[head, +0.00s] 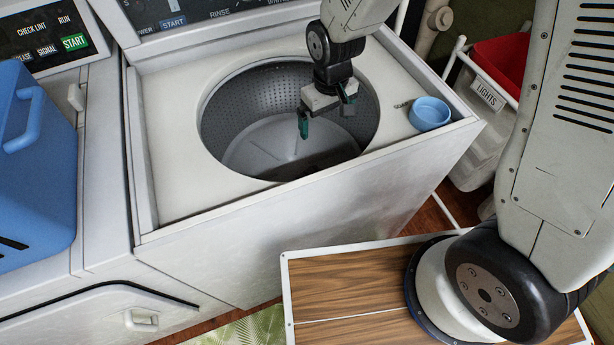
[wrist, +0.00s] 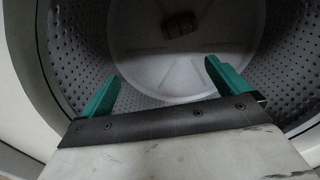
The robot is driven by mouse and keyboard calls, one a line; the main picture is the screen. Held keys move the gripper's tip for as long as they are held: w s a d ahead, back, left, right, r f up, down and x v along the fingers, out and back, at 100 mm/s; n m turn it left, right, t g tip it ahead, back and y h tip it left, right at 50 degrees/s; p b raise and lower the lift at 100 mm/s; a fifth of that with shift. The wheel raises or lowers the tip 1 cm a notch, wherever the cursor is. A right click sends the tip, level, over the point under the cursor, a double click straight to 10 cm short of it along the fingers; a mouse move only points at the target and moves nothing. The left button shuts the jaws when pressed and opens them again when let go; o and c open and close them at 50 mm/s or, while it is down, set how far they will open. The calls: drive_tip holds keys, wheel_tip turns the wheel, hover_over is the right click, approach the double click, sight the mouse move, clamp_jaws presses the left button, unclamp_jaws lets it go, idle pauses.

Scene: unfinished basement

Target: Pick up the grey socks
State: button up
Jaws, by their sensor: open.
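A small dark grey bundle (wrist: 180,25) lies on the pale floor of the washer drum at the top of the wrist view. It looks like the grey socks, but it is dim there and I cannot make it out in the head view. My gripper (head: 326,120) hangs in the mouth of the open washer tub (head: 232,115). Its two green fingers are wide apart and empty, and they also show in the wrist view (wrist: 161,74). The bundle is beyond the fingertips, apart from them.
The perforated drum wall and the round rim surround my gripper. A light blue cup (head: 430,114) stands on the washer top right of the opening. A blue container (head: 35,165) sits at the left. A bin marked LIGHTS (head: 478,120) stands at the right.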

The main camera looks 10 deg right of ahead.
drive_tip(key=n, duration=0.1)
hover_over(306, 173)
drive_tip(key=f, duration=1.3)
drive_tip(key=shift+w+a+f, duration=0.1)
drive_tip(key=shift+w, duration=0.25)
drive_tip(key=shift+n, duration=0.3)
drive_tip(key=f, duration=0.8)
drive_tip(key=shift+s, duration=0.3)
drive_tip(key=c, duration=1)
